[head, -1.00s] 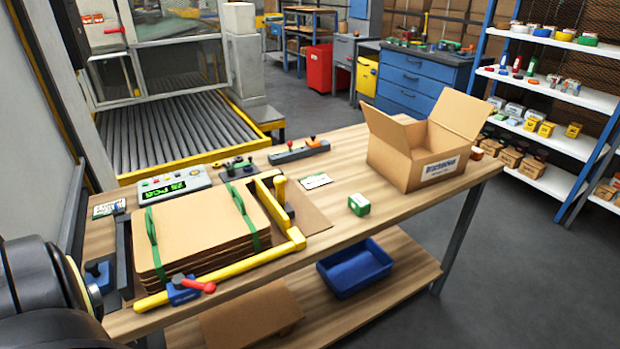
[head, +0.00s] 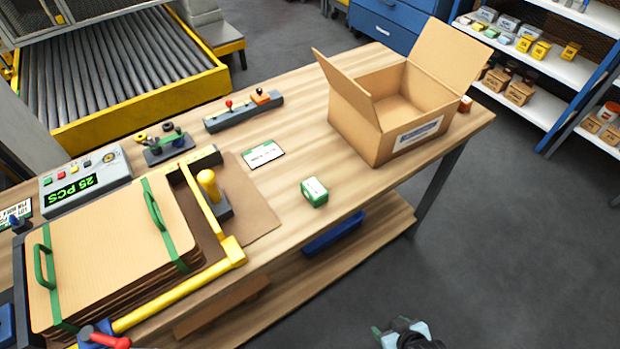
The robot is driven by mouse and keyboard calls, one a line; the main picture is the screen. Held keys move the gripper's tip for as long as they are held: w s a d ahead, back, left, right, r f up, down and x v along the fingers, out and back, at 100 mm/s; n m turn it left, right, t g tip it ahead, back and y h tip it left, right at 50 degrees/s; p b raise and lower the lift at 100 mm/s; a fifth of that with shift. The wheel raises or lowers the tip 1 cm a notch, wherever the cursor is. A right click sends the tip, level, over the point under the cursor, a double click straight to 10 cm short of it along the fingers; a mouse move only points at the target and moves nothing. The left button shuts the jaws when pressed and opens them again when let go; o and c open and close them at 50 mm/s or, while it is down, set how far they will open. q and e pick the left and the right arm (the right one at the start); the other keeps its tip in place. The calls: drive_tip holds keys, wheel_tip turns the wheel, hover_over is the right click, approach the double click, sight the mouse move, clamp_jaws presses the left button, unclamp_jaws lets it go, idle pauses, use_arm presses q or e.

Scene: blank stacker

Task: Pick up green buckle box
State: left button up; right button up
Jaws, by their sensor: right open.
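The green buckle box (head: 314,192), a small green and white carton, sits on the wooden table (head: 290,235) near its front edge. It stands apart from other things, right of the brown cardboard sheet and left of the open carton. My right gripper (head: 385,332) is partly in view at the bottom edge, over the floor in front of the table. It is open and well short of the green box, with nothing seen in it. My left gripper is not in view.
An open cardboard carton (head: 405,108) stands at the table's right end. A stack of strapped cardboard (head: 110,240) with a yellow bar frame (head: 180,298) fills the left. A white label card (head: 262,153) lies behind the box. The tabletop around the box is clear.

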drive_tip(key=w+a+r+t+y+p, duration=0.1)
drive_tip(key=w+a+r, duration=0.15)
drive_tip(key=r, duration=0.25)
drive_tip(key=w+a+r+n+t, duration=0.1)
drive_tip(key=w+a+r, duration=0.15)
drive_tip(key=r, duration=0.25)
drive_tip(key=w+a+r+t+y+p, duration=0.1)
drive_tip(key=w+r, duration=0.3)
drive_tip(key=n+t+y+p, duration=0.2)
drive_tip(key=y+p, duration=0.1)
drive_tip(key=y, duration=0.1)
approach(319, 193)
drive_tip(key=b+x, duration=0.1)
drive_tip(key=x, duration=0.5)
drive_tip(key=shift+s+b, duration=0.1)
drive_tip(key=shift+b, duration=0.25)
drive_tip(key=shift+x, duration=0.9)
drive_tip(key=shift+b+x, duration=0.6)
drive_tip(key=shift+x, duration=1.65)
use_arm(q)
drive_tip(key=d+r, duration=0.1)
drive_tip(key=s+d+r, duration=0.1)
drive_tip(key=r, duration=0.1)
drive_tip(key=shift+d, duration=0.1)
use_arm(e)
drive_tip(key=shift+d, duration=0.15)
drive_tip(key=shift+c, duration=0.3)
drive_tip(key=c, duration=1.1)
